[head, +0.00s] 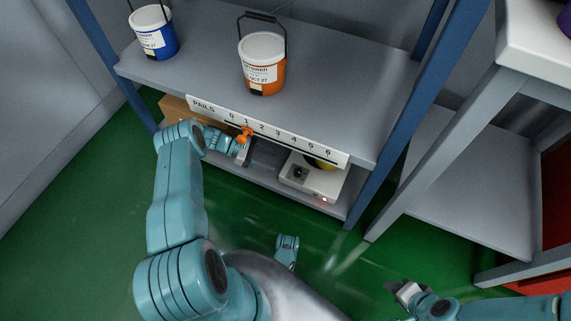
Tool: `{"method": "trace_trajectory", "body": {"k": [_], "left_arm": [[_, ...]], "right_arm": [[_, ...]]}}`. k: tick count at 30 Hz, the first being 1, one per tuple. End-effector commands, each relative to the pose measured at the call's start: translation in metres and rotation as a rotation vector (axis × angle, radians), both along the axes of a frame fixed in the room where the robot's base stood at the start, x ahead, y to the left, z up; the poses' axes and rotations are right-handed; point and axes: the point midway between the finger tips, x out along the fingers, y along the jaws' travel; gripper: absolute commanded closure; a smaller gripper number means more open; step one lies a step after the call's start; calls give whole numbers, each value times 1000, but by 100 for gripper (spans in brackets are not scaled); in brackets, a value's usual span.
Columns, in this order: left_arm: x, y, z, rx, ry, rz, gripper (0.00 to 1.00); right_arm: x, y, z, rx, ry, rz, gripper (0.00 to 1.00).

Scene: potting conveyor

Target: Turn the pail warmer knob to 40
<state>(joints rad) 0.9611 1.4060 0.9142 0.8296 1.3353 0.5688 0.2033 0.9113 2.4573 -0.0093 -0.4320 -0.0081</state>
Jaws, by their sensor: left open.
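The pail warmer (318,184) is a white box on the lower shelf, right of centre. Its dark round knob (298,172) is on the front face, and a small red light glows near the lower right corner. The knob's setting is too small to read. Something yellow (323,163) shows on top of the warmer, mostly hidden by the scale strip. My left gripper (242,149) is open, left of the warmer and apart from the knob, close under the strip. My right gripper (404,291) is low at the right, far from the warmer; its jaw opening is unclear.
A white strip (282,137) marked PAILS and numbered 0 to 6 runs along the upper shelf's front, with an orange marker (244,134) near 1. A blue pail (153,33) and an orange pail (262,63) stand above. A cardboard box (178,107) sits lower left.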

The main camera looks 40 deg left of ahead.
Motion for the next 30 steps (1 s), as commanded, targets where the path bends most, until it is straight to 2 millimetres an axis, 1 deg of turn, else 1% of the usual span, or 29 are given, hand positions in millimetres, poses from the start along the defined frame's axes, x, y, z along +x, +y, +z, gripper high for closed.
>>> {"method": "trace_trajectory", "body": {"k": [1, 3, 6, 10, 14, 30], "left_arm": [[-6, 12, 6, 3, 0, 3, 45], [-12, 24, 11, 3, -1, 2, 45], [-20, 38, 17, 1, 0, 1, 45], [-26, 50, 23, 0, 0, 0, 45], [-29, 54, 25, 0, 0, -1, 45], [-28, 54, 25, 0, 0, -1, 45]], "right_arm": [[-1, 0, 2, 1, 3, 0, 59], [-2, 0, 2, 2, 6, 0, 59], [-2, 0, 2, 2, 7, 0, 59], [-2, 0, 2, 2, 6, 0, 59], [-2, 0, 2, 2, 6, 0, 59], [-2, 0, 2, 1, 5, 0, 59]]}}
